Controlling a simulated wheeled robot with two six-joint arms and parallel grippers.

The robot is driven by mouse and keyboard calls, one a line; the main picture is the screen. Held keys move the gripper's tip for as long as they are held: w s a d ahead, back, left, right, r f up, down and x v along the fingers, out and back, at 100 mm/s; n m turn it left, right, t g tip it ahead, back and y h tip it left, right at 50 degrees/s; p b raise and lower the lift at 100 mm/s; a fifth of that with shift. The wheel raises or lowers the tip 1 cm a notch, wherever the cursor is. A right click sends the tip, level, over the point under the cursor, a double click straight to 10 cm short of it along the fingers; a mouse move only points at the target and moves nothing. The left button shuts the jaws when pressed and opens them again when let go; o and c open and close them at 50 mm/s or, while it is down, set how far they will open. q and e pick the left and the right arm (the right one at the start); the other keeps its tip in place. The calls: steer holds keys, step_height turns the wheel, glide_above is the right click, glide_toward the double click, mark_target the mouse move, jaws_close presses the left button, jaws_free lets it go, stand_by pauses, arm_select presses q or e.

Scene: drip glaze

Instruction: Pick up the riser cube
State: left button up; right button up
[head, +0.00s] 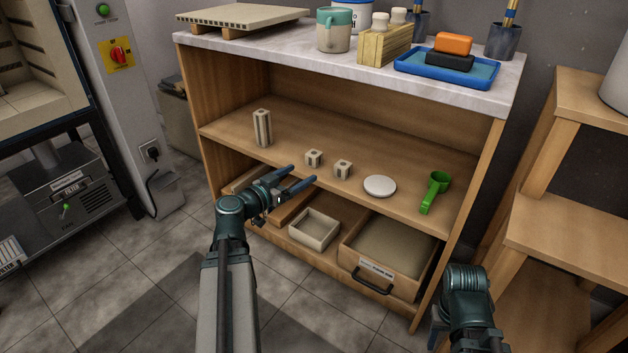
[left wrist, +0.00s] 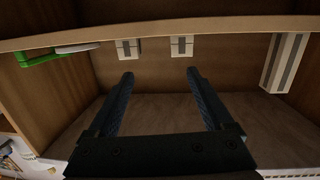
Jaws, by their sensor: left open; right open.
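Two small pale cubes with dark grey stripes stand on the middle shelf. The left riser cube (head: 314,158) also shows in the left wrist view (left wrist: 181,45), and the right riser cube (head: 343,168) shows there too (left wrist: 128,48). The wrist picture appears upside down. My left gripper (head: 302,174) is open and empty, in front of the shelf edge with its fingers pointing toward the cubes. In the left wrist view its fingertips (left wrist: 160,73) are apart from both cubes. My right gripper (head: 438,322) is low at the lower right, mostly hidden by its arm, and away from the cubes.
A tall striped post (head: 262,128) stands left of the cubes. A white disc (head: 380,186) and a green scoop (head: 434,192) lie to their right. Below are a small tray (head: 314,229) and a labelled drawer box (head: 378,272). The wooden side panels (head: 468,215) bound the shelf.

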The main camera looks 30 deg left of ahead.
mark_target(310, 158)
arm_select(q)
steer(key=shift+n+t+y, duration=0.4)
steer(key=shift+y, duration=0.3)
steer(key=w, duration=0.4)
steer(key=w+a+f+b, duration=0.1)
steer(key=w, duration=0.3)
steer(key=w+a, duration=0.1)
steer(key=w, duration=0.3)
steer(key=shift+w+a+f+b, duration=0.1)
steer(key=shift+w+f+b, duration=0.25)
steer(key=shift+w, duration=0.05)
jaws_close()
arm_select(e)
step_height(310, 158, down, 3)
